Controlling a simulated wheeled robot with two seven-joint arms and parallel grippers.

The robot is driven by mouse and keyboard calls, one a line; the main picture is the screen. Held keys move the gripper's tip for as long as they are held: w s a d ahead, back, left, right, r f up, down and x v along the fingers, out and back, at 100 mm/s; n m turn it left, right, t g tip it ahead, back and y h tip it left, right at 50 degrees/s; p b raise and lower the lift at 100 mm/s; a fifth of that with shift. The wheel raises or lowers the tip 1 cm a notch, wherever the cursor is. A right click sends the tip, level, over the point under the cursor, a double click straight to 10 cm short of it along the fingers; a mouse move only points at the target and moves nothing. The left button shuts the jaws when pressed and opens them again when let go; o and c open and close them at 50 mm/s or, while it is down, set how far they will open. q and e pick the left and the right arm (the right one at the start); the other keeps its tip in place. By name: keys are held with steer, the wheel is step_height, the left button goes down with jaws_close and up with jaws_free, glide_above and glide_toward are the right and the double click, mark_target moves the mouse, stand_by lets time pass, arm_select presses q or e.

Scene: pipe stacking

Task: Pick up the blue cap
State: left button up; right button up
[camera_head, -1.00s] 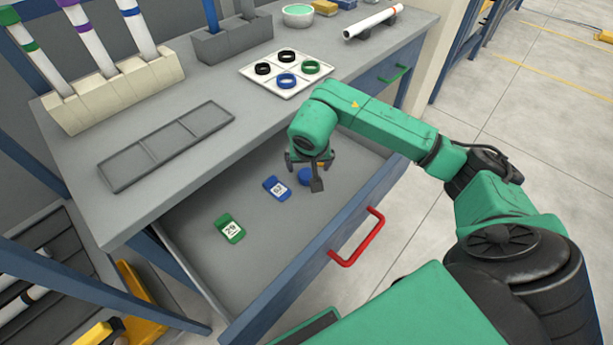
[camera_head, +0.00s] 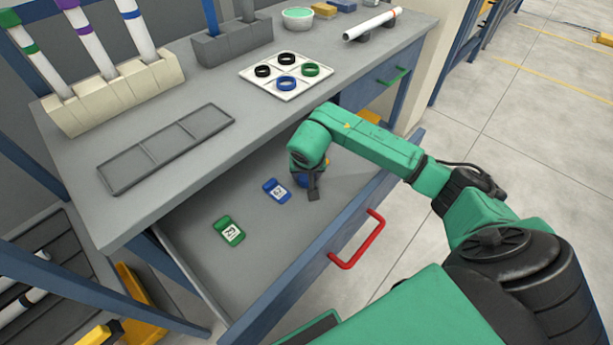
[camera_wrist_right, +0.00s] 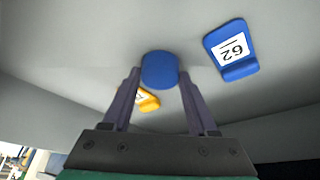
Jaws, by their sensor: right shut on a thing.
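The blue cap (camera_head: 300,181) is in the open drawer, mostly hidden by my right gripper (camera_head: 313,184) in the head view. In the right wrist view, the round blue cap (camera_wrist_right: 159,68) sits between the tips of the two fingers of my right gripper (camera_wrist_right: 160,78), which is shut on it. I cannot tell whether the cap still touches the drawer floor. My left gripper is not in view.
The drawer (camera_head: 190,255) also holds a blue tag (camera_head: 276,190), a green tag (camera_head: 229,231) and a yellow tag (camera_wrist_right: 147,100). A red handle (camera_head: 358,240) is on its front. The worktop above carries an empty grey tray (camera_head: 167,147) and a white tray (camera_head: 257,83) with several rings.

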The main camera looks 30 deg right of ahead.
steer(key=shift+r, duration=0.1)
steer(key=shift+r, duration=0.2)
step_height(320, 180, up, 19)
steer(key=p, duration=0.2)
arm_select(q)
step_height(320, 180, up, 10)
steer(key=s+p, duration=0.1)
steer(key=p, duration=0.7)
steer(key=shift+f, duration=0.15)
arm_select(e)
step_height(320, 180, up, 9)
glide_above(306, 177)
steer(key=shift+s+r, duration=0.1)
steer(key=shift+r, duration=0.1)
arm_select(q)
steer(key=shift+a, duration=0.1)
